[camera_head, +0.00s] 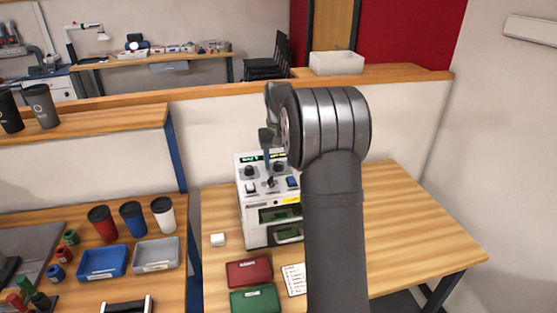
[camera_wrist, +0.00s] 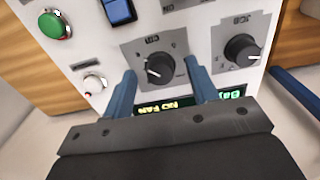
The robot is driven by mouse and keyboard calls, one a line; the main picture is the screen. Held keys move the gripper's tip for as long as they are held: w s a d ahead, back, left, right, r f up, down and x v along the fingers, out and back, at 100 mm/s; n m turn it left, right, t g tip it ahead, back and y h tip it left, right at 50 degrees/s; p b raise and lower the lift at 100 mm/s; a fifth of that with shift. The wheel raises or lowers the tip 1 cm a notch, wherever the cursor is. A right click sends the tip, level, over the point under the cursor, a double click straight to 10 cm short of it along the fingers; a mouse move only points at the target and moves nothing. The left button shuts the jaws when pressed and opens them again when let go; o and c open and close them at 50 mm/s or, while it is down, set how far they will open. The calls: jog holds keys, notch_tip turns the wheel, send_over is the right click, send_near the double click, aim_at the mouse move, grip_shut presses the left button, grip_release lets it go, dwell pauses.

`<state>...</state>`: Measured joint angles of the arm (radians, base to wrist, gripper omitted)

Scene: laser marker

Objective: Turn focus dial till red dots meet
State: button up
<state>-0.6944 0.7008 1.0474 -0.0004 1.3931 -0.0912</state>
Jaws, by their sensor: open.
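The white laser marker (camera_head: 255,220) stands on the wooden table, with dials and buttons on its upper panel. In the wrist view a black dial (camera_wrist: 159,70) with a white pointer mark sits on a grey plate between my two blue fingers. A second black dial (camera_wrist: 241,49) sits on another plate to the right, outside the fingers. The small plate labels are too unclear to tell which is the focus dial. My gripper (camera_wrist: 160,74) is open, one finger on each side of the first dial; contact is not clear. No red dots are visible.
A lit display (camera_wrist: 165,106) is partly hidden by my gripper. Red (camera_head: 249,272) and green (camera_head: 255,300) boxes lie in front of the machine. The table's right side is clear.

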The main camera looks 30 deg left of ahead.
jog(key=c, duration=1)
jog(key=shift+n, duration=0.4)
jog(key=n, duration=0.3)
jog(key=shift+n, duration=2.7)
jog(key=o, duration=1)
